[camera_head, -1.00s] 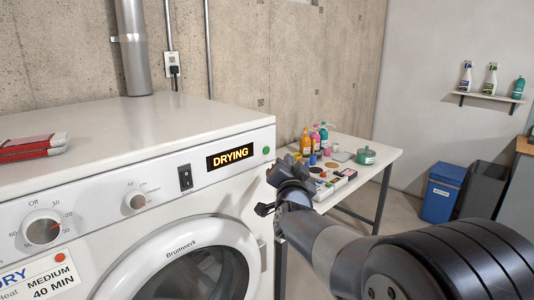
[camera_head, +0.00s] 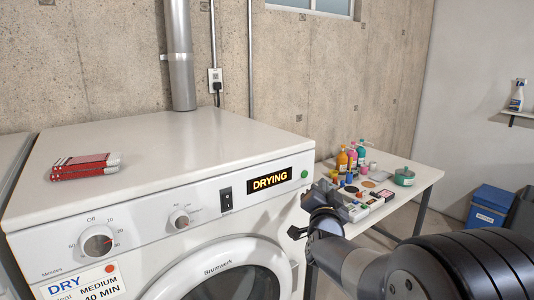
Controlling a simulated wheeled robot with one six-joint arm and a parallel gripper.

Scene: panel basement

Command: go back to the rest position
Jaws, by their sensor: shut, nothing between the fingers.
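My gripper (camera_head: 306,216) is dark and sits at the end of my arm, right of the middle of the view. It is in front of the dryer's right edge and the small table behind it. It looks empty, and its fingertips are small and partly hidden by its own body. The white dryer (camera_head: 215,141) fills the left and middle. Its display (camera_head: 271,183) reads DRYING, and a green light (camera_head: 304,174) shows beside it. The round door (camera_head: 228,260) appears shut and is cut off by the lower edge.
Red and white boxes (camera_head: 85,166) lie on the dryer top. A white table (camera_head: 420,178) with bottles, paints and a green tin (camera_head: 404,177) stands behind my gripper. A blue bin (camera_head: 489,207) is at the right. A metal duct (camera_head: 180,70) rises behind the dryer.

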